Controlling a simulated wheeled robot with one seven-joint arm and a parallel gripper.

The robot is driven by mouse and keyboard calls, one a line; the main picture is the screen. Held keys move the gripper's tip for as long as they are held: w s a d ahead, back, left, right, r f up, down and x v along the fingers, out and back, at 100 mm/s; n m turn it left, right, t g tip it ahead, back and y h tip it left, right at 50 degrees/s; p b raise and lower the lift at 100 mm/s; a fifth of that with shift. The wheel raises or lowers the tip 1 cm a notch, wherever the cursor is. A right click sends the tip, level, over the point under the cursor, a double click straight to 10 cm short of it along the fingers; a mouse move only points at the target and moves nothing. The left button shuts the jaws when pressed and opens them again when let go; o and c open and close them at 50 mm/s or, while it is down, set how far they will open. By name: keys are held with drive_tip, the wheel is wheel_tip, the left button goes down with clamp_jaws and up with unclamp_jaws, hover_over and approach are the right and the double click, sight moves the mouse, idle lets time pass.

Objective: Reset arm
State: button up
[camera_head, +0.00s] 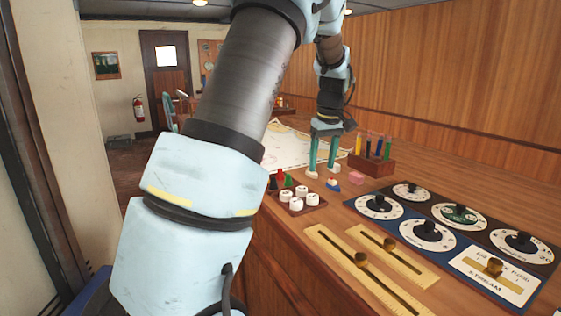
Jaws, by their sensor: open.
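My arm rises in the left and middle of the head view, bends near the top edge and comes down again over the far part of the wooden console. My gripper (322,172) hangs from it, pointing down. Its two teal fingers are apart, with nothing seen between them. The fingertips are close to the console top; whether they touch it I cannot tell. A small blue and yellow object (333,185) lies just in front of the fingertips, and a pink block (356,178) lies to their right.
A rack of colored pens or tubes (371,164) stands right of my gripper. A tray with white knobs (298,198) and small red and green pieces is nearer. Dial panels (456,228) and brass slider plates (367,267) fill the near console. A chart (292,147) lies behind.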

drive_tip(key=s+a+f+m, duration=0.1)
drive_tip(key=s+a, duration=0.2)
drive_tip(key=a, duration=0.1)
drive_tip(key=s+a+f, duration=0.1)
drive_tip(key=s+a, duration=0.1)
drive_tip(key=a, duration=0.2)
drive_tip(key=s+a+f+m+h, duration=0.1)
drive_tip(key=s+a, duration=0.2)
drive_tip(key=a, duration=0.1)
drive_tip(key=shift+s+f+m, duration=0.1)
drive_tip(key=shift+s+m, duration=0.2)
drive_tip(key=shift+s, duration=0.05)
drive_tip(key=s+a+f, duration=0.1)
drive_tip(key=s+a, duration=0.1)
drive_tip(key=s, duration=0.1)
drive_tip(key=s+a+m, duration=0.1)
drive_tip(key=s+a, duration=0.1)
drive_tip(key=s, duration=0.1)
drive_tip(key=s+a+f+m+t, duration=0.1)
drive_tip(key=s, duration=0.2)
drive_tip(key=shift+a+f, duration=0.35)
drive_tip(key=shift+a, duration=0.05)
drive_tip(key=shift+m+g, duration=0.4)
drive_tip(key=s, duration=0.1)
drive_tip(key=s+f, duration=0.1)
drive_tip(key=s, duration=0.2)
drive_tip(key=shift+a+f, duration=0.3)
drive_tip(key=shift+a, duration=0.05)
